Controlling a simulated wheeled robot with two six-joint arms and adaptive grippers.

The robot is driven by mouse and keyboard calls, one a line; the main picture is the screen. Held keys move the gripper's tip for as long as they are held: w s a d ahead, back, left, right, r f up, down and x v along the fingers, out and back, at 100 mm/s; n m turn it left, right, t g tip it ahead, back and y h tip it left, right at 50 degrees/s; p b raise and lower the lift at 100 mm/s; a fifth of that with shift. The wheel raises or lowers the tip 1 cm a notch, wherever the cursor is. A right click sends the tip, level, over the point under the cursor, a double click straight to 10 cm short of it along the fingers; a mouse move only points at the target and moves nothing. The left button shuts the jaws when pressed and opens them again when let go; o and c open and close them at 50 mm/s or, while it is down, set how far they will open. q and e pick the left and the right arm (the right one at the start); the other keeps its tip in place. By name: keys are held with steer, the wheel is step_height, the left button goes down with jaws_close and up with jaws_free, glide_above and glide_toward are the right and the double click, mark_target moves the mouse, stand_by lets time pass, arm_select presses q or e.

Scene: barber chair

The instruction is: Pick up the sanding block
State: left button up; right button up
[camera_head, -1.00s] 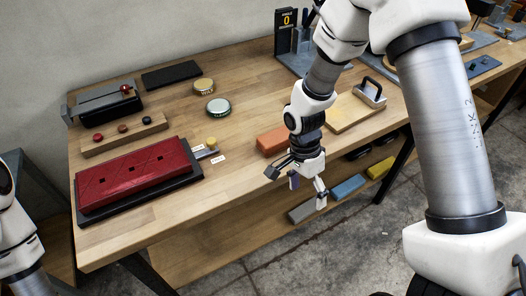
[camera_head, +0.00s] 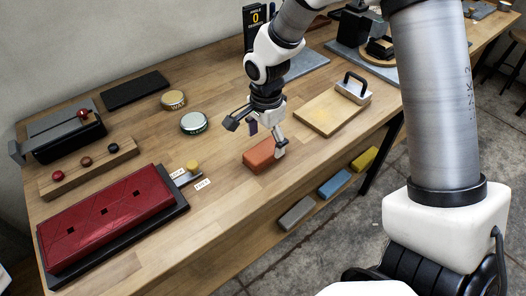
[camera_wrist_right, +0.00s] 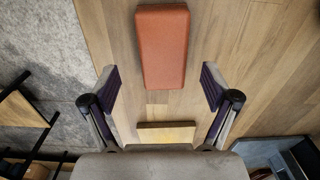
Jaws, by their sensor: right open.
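An orange-red block (camera_head: 262,157), which looks like the sanding block, lies flat on the wooden workbench near its front edge. My right gripper (camera_head: 256,137) is open and empty, just above and over the block. In the right wrist view, the block (camera_wrist_right: 163,45) lies ahead between the two open fingers (camera_wrist_right: 160,80), with a gap on each side. No touch between fingers and block shows. One finger covers the block's right end in the head view. My left gripper is out of view.
On the workbench (camera_head: 150,135) stand a red panel (camera_head: 105,215) on a dark base, two round tins (camera_head: 193,123) and a board (camera_head: 325,112) with a black-handled tool (camera_head: 353,90). Grey, blue (camera_head: 334,183) and yellow blocks lie on the shelf below. Bench around the orange-red block is clear.

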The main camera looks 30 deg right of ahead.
mark_target(265, 149)
steer(key=f, duration=0.4)
steer(key=shift+w, duration=0.4)
steer(key=shift+s, duration=0.15)
steer(key=shift+s+r, duration=0.1)
steer(key=c, duration=1.3)
steer(key=shift+r, duration=0.1)
